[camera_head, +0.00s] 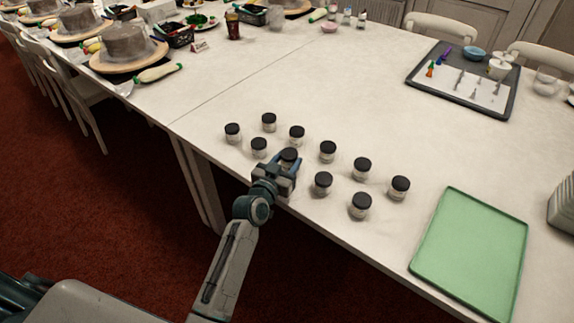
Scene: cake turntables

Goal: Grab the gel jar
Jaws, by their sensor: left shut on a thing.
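Several small clear gel jars with black lids stand in loose rows near the front edge of the white table (270,95). My left gripper (288,161) reaches in from the front edge and is shut on one gel jar (289,154) in the front row. Its black lid shows between the fingers, and the jar's body is mostly hidden by the gripper. Neighbouring jars stand close by, one to the left (259,147), one behind (297,135) and one to the right (322,183). My right gripper is not in view.
An empty green tray (470,255) lies at the right front. A dark tray (412,82) with a white sheet, small tools and bowls is at the back right. Cakes on turntables (130,62) stand at the far left. The table's middle is clear. White chairs line the sides.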

